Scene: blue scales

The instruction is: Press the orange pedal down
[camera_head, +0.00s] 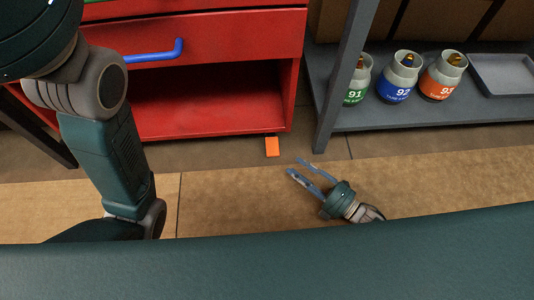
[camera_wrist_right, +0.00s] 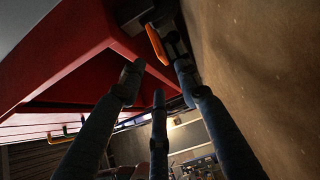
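The orange pedal (camera_head: 272,147) is a small flat block at the foot of the red cabinet (camera_head: 215,135), near its right corner, in the head view. In the right wrist view the pedal (camera_wrist_right: 157,44) is a thin orange strip at the top, beside the red cabinet wall. My right gripper (camera_head: 299,167) is low over the floor, to the right of the pedal and apart from it, with its fingers spread and empty. The fingers also show in the right wrist view (camera_wrist_right: 158,85). My left arm stands at the left of the head view; its gripper is out of view.
A grey shelf (camera_head: 430,112) stands to the right, its post (camera_head: 338,90) close to my right gripper. It holds three gas canisters (camera_head: 398,82) and a grey tray (camera_head: 503,75). A blue handle (camera_head: 160,54) sticks out of the cabinet. The floor around the gripper is clear.

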